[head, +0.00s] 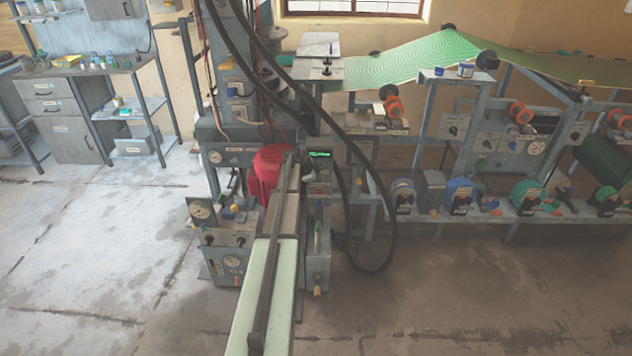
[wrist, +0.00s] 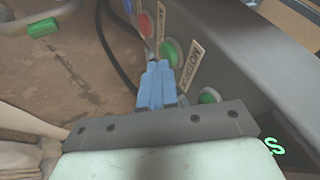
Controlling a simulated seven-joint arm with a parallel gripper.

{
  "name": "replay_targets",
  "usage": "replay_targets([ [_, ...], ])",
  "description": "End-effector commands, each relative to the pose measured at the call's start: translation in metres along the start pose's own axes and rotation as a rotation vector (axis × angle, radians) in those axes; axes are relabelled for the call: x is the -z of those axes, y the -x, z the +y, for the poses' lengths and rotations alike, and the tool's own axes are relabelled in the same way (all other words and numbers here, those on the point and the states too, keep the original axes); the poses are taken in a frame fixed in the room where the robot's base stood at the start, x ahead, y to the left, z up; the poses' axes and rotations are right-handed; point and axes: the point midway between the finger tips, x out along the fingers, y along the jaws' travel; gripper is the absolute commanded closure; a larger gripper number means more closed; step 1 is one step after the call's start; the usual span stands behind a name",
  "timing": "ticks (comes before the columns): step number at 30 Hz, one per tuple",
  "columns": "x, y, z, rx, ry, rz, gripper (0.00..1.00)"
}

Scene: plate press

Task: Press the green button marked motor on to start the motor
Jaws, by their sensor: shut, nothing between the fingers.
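My gripper (wrist: 158,66) has blue fingers, shut with nothing between them. In the wrist view the fingertips lie just beside a round green button (wrist: 170,52). I cannot tell whether they touch it. A pale label (wrist: 187,66) beside this button seems to begin with "MOTOR"; its end is hard to read. Another green button (wrist: 208,97) shows partly behind the gripper's body. In the head view my arm reaches to the control box (head: 318,188) on the press, and the buttons there are too small to tell apart.
A red button (wrist: 145,24) with its own label and a blue one (wrist: 127,5) sit farther along the panel. A black cable (wrist: 105,45) hangs alongside. In the head view, a red drum (head: 266,170) stands left of the arm and thick black hoses (head: 375,190) loop to the right.

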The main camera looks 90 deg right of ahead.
Motion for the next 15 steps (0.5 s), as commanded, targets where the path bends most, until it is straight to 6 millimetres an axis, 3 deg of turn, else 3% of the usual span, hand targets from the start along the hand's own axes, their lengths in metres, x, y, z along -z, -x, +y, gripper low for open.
replay_targets([
  [11, 0.0001, -0.0007, -0.0019, 0.0, 0.0, 0.0, 1.0],
  [15, -0.0001, -0.0059, -0.0112, 0.0, 0.0, 0.0, 1.0],
])
